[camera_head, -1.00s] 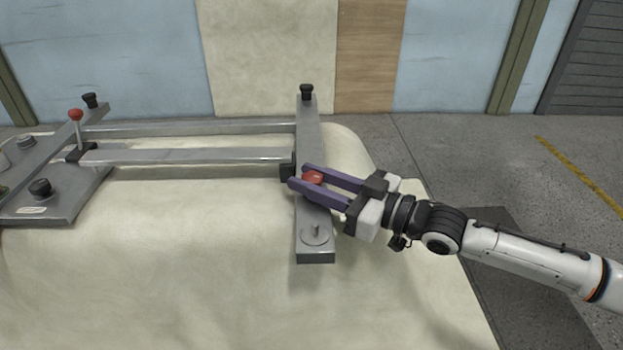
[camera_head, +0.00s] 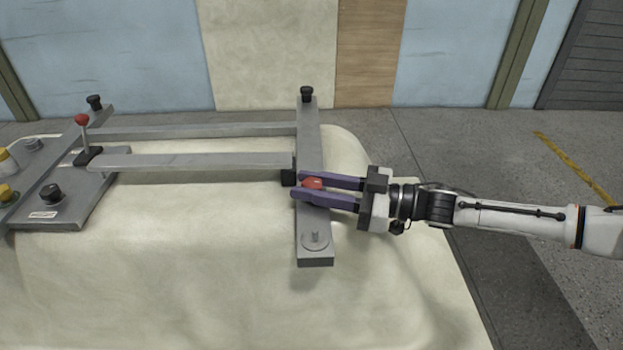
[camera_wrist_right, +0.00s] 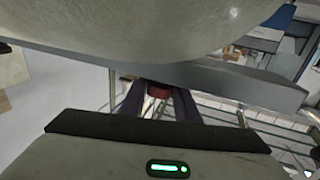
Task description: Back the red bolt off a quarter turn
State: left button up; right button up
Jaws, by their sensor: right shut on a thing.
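The red bolt (camera_head: 313,184) sits on the grey crossbar (camera_head: 314,215) at the right end of the metal frame. My right gripper (camera_head: 298,188) comes in from the right, its purple fingers shut on the red bolt, one on each side of the head. In the right wrist view, the red bolt (camera_wrist_right: 158,90) shows between the two dark fingers (camera_wrist_right: 158,102), against the edge of the crossbar. The bolt's shank is hidden. My left gripper is not in view.
The frame lies over a cream bathtub shell (camera_head: 150,260). A red-knobbed lever (camera_head: 82,120) and a plate with a black knob (camera_head: 51,193) stand at the left. A black knob (camera_head: 306,93) tops the crossbar's far end. Grey floor is clear at right.

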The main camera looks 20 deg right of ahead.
jog(key=shift+r, duration=0.1)
jog(key=o, duration=1.1)
jog(key=shift+c, duration=0.2)
jog(key=v, duration=1)
jog(key=shift+d, duration=0.1)
jog(key=shift+s, duration=0.1)
